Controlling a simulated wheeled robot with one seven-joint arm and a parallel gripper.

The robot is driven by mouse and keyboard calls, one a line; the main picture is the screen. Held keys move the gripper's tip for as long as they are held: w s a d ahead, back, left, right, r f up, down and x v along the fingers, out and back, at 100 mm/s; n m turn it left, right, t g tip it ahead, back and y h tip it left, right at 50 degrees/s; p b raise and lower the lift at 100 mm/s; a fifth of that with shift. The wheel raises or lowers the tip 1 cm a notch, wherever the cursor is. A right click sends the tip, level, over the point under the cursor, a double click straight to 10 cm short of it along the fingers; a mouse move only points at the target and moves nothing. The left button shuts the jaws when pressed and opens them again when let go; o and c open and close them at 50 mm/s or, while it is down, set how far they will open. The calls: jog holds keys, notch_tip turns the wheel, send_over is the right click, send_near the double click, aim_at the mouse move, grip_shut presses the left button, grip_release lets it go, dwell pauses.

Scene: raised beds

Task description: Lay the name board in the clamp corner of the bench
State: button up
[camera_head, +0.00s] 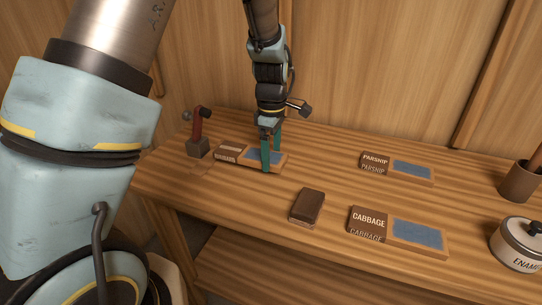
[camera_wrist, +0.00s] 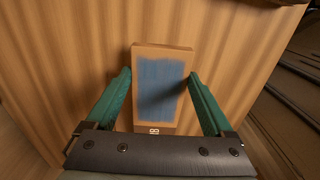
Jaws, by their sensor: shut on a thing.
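A name board (camera_head: 236,157) with a brown name block at its left end and a blue panel is at the left of the bench (camera_head: 330,150). Its lettering is too small to read. My gripper (camera_head: 270,165) is shut on this board, with its teal fingers at the panel. In the wrist view the board (camera_wrist: 160,50) stands between the fingertips (camera_wrist: 159,80). Whether it touches the bench I cannot tell. A clamp (camera_head: 197,146) with a red handle stands at the bench's left back corner, just left of the board's name block.
A PARSNIP board (camera_head: 412,169) lies at the back right and a CABBAGE board (camera_head: 418,235) at the front right. A dark brown block (camera_head: 306,206) lies near the front edge. An enamel pot (camera_head: 522,243) and a brown cup (camera_head: 518,182) stand far right. The bench's middle is clear.

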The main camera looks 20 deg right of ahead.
jog(key=shift+f, duration=1.2)
jog(key=shift+f, duration=0.1)
jog(key=shift+f, duration=0.1)
jog(key=o, duration=1.4)
notch_tip(320, 180, up, 12)
jog(key=b, duration=0.2)
jog(key=s+a+f+m, duration=0.1)
jog(key=a+m, duration=0.2)
jog(key=a, duration=0.7)
jog(key=s+a+f+m+t, duration=0.1)
jog(key=a+m, duration=0.3)
jog(key=a, duration=0.6)
jog(key=s+a+f+m, duration=0.2)
jog(key=a+m, duration=0.1)
jog(key=a, duration=0.7)
jog(key=shift+a+m+t+p, duration=0.1)
jog(key=shift+m+t+p, duration=0.2)
